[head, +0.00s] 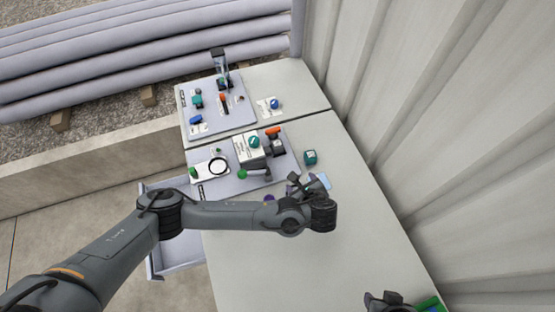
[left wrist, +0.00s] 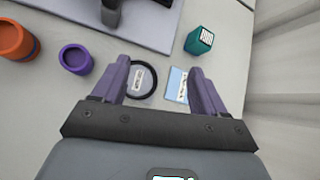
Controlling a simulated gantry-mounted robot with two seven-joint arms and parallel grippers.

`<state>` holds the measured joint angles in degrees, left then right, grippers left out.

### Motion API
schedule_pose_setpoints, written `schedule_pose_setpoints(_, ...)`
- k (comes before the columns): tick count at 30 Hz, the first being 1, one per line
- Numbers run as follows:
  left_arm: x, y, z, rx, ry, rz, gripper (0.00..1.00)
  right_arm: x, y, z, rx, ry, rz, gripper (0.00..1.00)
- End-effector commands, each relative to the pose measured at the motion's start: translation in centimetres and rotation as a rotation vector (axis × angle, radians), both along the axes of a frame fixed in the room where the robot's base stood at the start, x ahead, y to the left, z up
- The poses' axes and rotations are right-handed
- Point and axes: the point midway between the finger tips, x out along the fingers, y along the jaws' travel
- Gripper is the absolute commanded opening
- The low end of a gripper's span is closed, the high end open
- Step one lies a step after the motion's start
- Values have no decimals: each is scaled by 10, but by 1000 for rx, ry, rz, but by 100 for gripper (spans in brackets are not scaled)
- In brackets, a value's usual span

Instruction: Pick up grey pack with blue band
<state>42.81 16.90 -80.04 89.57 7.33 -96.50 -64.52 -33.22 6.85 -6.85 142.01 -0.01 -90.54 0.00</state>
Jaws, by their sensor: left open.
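A flat light-blue pack with a pale label (left wrist: 178,85) lies on the table in the left wrist view, just inside my right-hand finger; I cannot make out a separate grey body and blue band. A pale blue patch of it shows beside the gripper in the head view (head: 322,179). A black ring with a white label inside (left wrist: 141,80) lies beside my left-hand finger. My left gripper (left wrist: 160,67) is open and empty, pointing down above both; it also shows in the head view (head: 308,183). A dark part, seemingly my right gripper (head: 385,299), shows at the bottom edge, its jaws unclear.
A teal box (left wrist: 200,41) stands beyond the pack. Grey boards with mounted parts (head: 232,176) lie behind. A corrugated wall (head: 440,130) borders the right. The table front is mostly clear.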

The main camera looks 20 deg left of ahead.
Motion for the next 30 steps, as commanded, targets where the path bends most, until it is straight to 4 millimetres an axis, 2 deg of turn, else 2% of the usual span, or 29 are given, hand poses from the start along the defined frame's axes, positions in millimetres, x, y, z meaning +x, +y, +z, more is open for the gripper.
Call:
schedule_pose_setpoints(1,18,14,-11,84,-22,-21,72,0,0,-18,0,0,0,43)
schedule_pose_setpoints(4,42,37,-12,220,-41,-53,72,0,0,-30,0,0,0,43)
schedule_pose_setpoints(9,66,61,-10,347,-54,-73,72,0,0,-39,0,0,0,43)
schedule_pose_setpoints(21,101,92,-30,372,-55,-77,72,0,0,-45,0,-2,1,43)
schedule_pose_setpoints(30,113,103,-37,371,-54,-77,72,0,0,-47,0,-2,1,43)
